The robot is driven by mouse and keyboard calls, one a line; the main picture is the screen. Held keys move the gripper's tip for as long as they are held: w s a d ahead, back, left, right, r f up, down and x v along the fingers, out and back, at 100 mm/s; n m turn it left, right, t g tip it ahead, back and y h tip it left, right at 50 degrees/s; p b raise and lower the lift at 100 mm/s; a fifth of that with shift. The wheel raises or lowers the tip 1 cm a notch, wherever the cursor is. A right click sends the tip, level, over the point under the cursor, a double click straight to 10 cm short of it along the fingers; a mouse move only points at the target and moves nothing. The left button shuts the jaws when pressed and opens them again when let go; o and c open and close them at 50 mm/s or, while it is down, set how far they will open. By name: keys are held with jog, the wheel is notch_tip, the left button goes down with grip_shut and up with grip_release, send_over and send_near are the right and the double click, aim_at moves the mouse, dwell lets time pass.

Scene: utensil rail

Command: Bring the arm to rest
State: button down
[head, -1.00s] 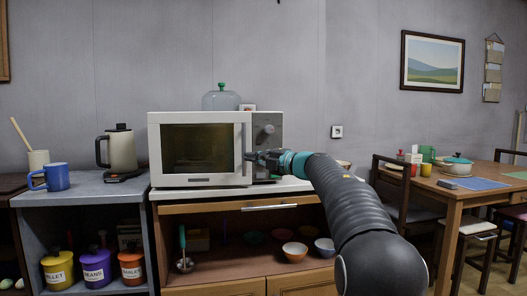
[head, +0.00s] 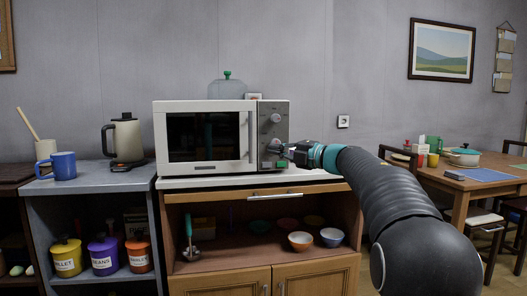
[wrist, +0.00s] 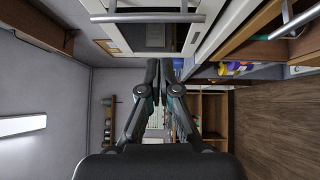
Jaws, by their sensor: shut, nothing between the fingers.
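My gripper (head: 279,148) is at the end of my arm, in front of the right side of the white microwave (head: 205,106). In the head view it overlaps the control panel (head: 274,132) near a green button; I cannot tell whether it touches. In the wrist view the two fingers of my gripper (wrist: 156,82) are together with nothing between them. The microwave door (head: 203,137) is shut, its window dark, with a vertical handle at its right edge. My arm comes in from the lower right.
The microwave stands on a cabinet counter (head: 325,185) with bowls and a utensil on the shelf below. At left are a kettle (head: 126,139), a blue mug (head: 62,166) and several labelled canisters. A dining table (head: 460,186) with chairs stands at right.

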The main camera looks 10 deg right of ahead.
jog(key=w+d+v, duration=0.1)
jog(key=v, duration=0.5)
jog(key=w+d+f+m+t+h, duration=0.4)
jog(key=w+d+m+t+h, duration=0.15)
jog(key=d+m+h, duration=0.55)
jog(key=s+d+f+m+g+h, duration=0.5)
jog(key=s+d+f+m+h, duration=0.15)
jog(key=s+f+m, duration=0.4)
jog(key=s+a+f+m+g, duration=0.35)
jog(key=s+a+f, duration=0.2)
jog(key=s, duration=0.55)
jog(key=s+a+f+m+g, duration=0.35)
jog(key=s+f, duration=0.35)
jog(key=s, duration=0.3)
jog(key=s+a+f+y, duration=0.1)
jog(key=s+a+y, duration=0.1)
jog(key=s+a, duration=0.4)
jog(key=s+a+f+y, duration=0.1)
jog(key=s+a+y, duration=0.1)
jog(key=s+a, duration=0.4)
jog(key=s, duration=0.5)
jog(key=shift+f+n, duration=0.35)
jog(key=shift+s+a+g, duration=0.1)
jog(key=shift+a+g, duration=0.05)
jog(key=shift+g, duration=0.1)
